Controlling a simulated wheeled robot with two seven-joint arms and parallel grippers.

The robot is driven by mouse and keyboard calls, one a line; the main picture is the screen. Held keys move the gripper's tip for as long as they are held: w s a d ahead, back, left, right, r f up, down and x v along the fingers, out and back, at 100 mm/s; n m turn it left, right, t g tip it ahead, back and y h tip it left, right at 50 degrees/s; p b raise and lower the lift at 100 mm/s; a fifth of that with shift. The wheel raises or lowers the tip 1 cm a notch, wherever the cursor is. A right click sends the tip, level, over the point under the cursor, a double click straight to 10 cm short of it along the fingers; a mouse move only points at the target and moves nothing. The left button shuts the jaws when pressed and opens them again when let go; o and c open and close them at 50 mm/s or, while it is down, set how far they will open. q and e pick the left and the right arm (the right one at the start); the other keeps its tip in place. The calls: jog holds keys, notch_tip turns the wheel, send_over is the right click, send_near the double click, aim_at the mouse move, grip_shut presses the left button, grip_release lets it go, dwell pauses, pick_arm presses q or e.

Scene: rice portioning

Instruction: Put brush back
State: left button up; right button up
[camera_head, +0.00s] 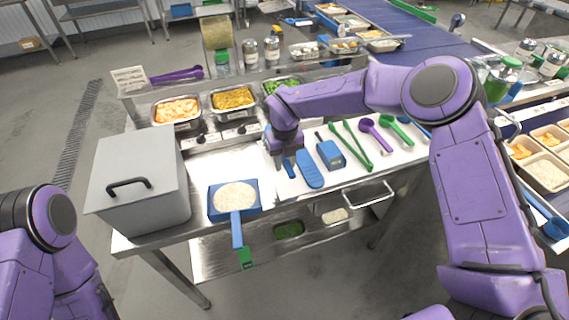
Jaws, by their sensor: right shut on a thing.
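My right gripper (283,157) reaches down over the white work surface, left of the row of utensils. It is shut on a small blue thing (289,169), which I take for the brush; the gripper hides most of it. The blue thing is low, at or just above the surface; I cannot tell if it touches. A long flat blue utensil (309,169) lies just to its right, then a blue block-shaped tool with a dark handle (330,155). My left arm shows at the lower left, but its gripper is out of view.
Green tongs (352,146), a purple spoon (376,134) and a green utensil (397,132) lie farther right. A blue scoop of rice (236,213) and a lidded grey box (136,187) stand to the left. Food trays (203,115) line the back.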

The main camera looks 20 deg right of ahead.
aim_at(284, 176)
notch_tip(284, 176, down, 3)
jog(key=shift+a+r+p, duration=0.1)
jog(key=shift+r+p, duration=0.05)
jog(key=shift+p, duration=0.2)
jog(key=shift+f+b, duration=0.3)
jog(key=shift+f, duration=0.15)
jog(key=o, duration=1.1)
jog(key=shift+r, duration=0.1)
jog(key=shift+c, duration=0.2)
jog(key=shift+r+p, duration=0.25)
jog(key=shift+p, duration=0.1)
notch_tip(284, 176, up, 12)
jog(key=b, duration=0.3)
jog(key=shift+f, duration=0.1)
